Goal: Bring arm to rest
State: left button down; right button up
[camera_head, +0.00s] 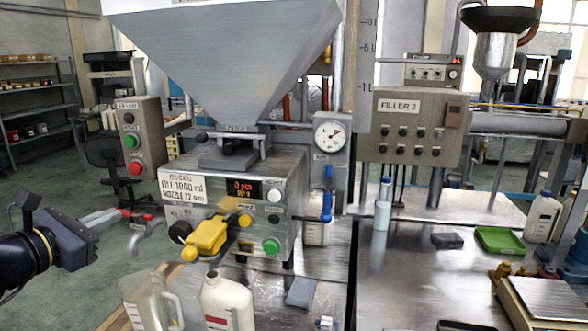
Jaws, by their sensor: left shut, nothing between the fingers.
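My left gripper (114,216) comes in from the left edge, its dark body and pale fingers pointing right. It is shut and empty, held in the air left of the filling machine (285,185), clear of its front panel. A grey spout-like pipe with red parts (150,228) shows just past the fingertips; I cannot tell whether they touch. A clear jug (145,300) and a white bottle with a red label (226,302) stand at the bottom, in front of the machine. My right gripper is not in view.
A large grey hopper (230,55) tops the machine, with a yellow lever part (207,238) at its front. A control box with buttons (138,138) stands at left. A second filler panel (415,127), green tray (500,241) and white bottle (542,217) are at right. Open floor lies left.

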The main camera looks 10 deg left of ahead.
pick_arm(q)
jog(key=s+d+f+m+g+h, duration=0.1)
jog(key=s+d+f+m+g, duration=0.15)
jog(key=d+m, duration=0.3)
jog(key=s+d+f+m+g+h, duration=0.1)
jog(key=s+d+f+m+h, duration=0.1)
jog(key=s+d+f+m, duration=0.3)
jog(key=s+d+f+m+g+y+p, duration=0.2)
jog(key=s+d+f+m+g, duration=0.5)
jog(key=s+f+m, duration=0.6)
jog(key=d+m, duration=0.1)
jog(key=m, duration=0.3)
jog(key=shift+s+d+f+m+y, duration=0.3)
jog(key=shift+s+d+f+m, duration=0.05)
jog(key=shift+f, duration=0.05)
